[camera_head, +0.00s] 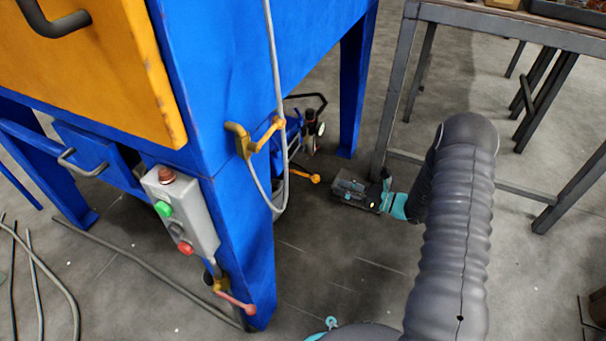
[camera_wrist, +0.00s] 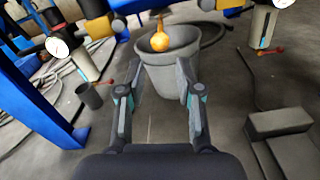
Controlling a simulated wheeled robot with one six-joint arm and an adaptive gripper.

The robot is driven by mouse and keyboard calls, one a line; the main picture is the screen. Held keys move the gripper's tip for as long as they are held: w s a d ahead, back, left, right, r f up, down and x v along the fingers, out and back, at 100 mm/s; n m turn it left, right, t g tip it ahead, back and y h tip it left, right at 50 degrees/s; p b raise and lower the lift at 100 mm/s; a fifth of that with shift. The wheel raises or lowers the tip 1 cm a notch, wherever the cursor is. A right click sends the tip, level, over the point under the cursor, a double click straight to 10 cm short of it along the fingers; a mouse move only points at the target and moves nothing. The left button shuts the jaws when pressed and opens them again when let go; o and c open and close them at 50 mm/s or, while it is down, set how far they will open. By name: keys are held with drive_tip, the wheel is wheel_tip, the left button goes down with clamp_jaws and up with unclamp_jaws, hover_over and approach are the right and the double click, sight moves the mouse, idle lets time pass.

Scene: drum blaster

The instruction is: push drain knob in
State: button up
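An orange rounded knob (camera_wrist: 159,42) shows in the wrist view, ahead of my gripper and in front of the mouth of a grey bucket. What looks like the same knob (camera_head: 315,178) is in the head view at the end of a short yellow rod under the blue machine. My gripper (camera_wrist: 161,80) has its two fingers spread wide with nothing between them. In the head view my gripper (camera_head: 358,190) is low, to the right of the knob and apart from it.
The grey bucket (camera_wrist: 165,72) stands ahead on the floor. A blue machine leg (camera_head: 354,85) and a metal table (camera_head: 393,90) are close to my arm. Hoses lie on the floor at left, and red-ended levers (camera_wrist: 83,76) hang on either side. A dark block (camera_wrist: 278,122) is at right.

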sight(312, 177)
drive_tip(key=b+x, duration=0.1)
drive_tip(key=x, duration=1.2)
drive_tip(key=shift+w+a+f, duration=0.1)
drive_tip(key=shift+w+a, duration=0.05)
drive_tip(key=shift+a, duration=0.2)
clamp_jaws()
